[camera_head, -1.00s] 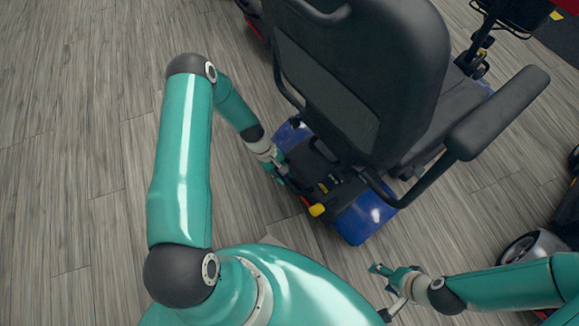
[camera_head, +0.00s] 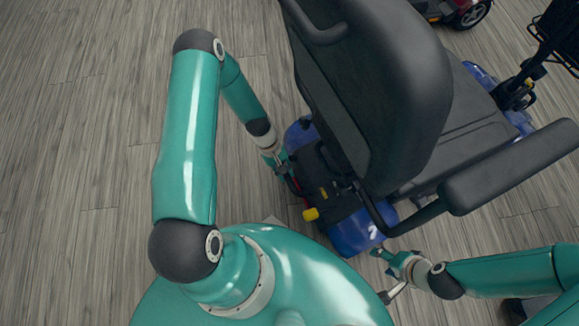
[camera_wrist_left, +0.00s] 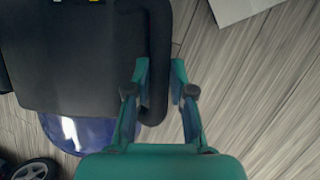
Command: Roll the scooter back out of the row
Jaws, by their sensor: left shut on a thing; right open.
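The blue scooter with a black seat (camera_head: 375,90) fills the middle and right of the head view, its back toward me. Its blue rear fender (camera_head: 362,232) and a yellow lever (camera_head: 311,214) are near my body. My left gripper (camera_head: 284,172) is at the left of the scooter's rear, shut on a black bar. In the left wrist view the black bar (camera_wrist_left: 158,65) passes between the fingers (camera_wrist_left: 158,92). My right gripper (camera_head: 384,274) is open and empty, just behind and near the right rear fender. The exact contact of the left fingers is partly hidden.
A red vehicle (camera_head: 440,10) with a dark wheel stands at the far top right. A black front basket (camera_head: 560,30) is at the right edge. The wooden floor on the left (camera_head: 80,150) is clear. A dark wheel (camera_wrist_left: 35,170) shows low in the left wrist view.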

